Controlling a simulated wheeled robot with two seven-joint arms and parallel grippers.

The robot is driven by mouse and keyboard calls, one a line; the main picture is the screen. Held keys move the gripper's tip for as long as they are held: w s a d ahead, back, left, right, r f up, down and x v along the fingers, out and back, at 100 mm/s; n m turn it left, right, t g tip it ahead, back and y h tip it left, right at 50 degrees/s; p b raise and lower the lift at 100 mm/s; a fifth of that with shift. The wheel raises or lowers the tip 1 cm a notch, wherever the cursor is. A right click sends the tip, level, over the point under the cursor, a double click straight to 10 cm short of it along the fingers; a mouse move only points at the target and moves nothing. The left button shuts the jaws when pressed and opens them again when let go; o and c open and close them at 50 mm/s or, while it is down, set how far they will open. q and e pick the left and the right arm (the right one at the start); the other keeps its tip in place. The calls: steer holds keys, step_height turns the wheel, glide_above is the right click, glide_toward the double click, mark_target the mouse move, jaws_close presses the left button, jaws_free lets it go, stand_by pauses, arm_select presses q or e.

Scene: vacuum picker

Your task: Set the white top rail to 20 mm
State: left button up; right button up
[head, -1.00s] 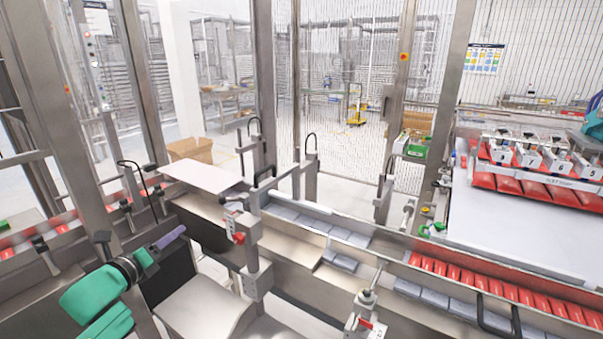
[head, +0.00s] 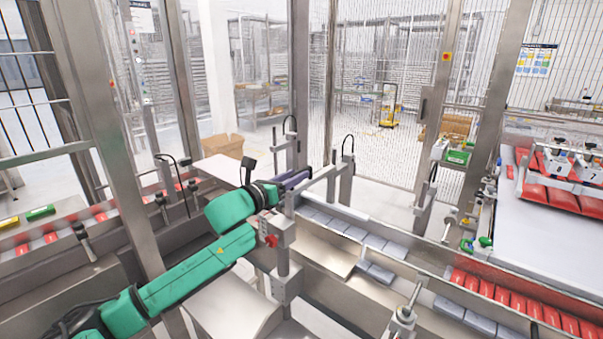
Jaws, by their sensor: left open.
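My left arm reaches in from the lower left, and its left gripper (head: 303,175) is open at the guide posts above the conveyor. The gripper is seen from behind, so the gap between its fingers is hard to see. A pale rail bar (head: 318,179) runs between the posts just beyond it; I cannot tell whether it is the white top rail or whether the fingers touch it. A post clamp with a red lever (head: 270,240) stands just below the gripper. No millimetre scale is readable. My right gripper is not in view.
Grey packs (head: 345,228) lie in the conveyor channel, and red packs (head: 500,298) stand in a row at lower right. Another adjuster post (head: 404,318) stands in front. A flat white plate (head: 217,170) lies left of the gripper. Steel frame uprights (head: 122,190) flank my arm.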

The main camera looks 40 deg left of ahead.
arm_select(q)
steer(key=w, duration=0.2)
steer(key=shift+w+a+p, duration=0.1)
steer(key=shift+w+p, duration=0.25)
steer(key=shift+w, duration=0.3)
steer(key=shift+s, duration=0.1)
steer(key=shift+c, duration=0.3)
jaws_close()
stand_by(0.5)
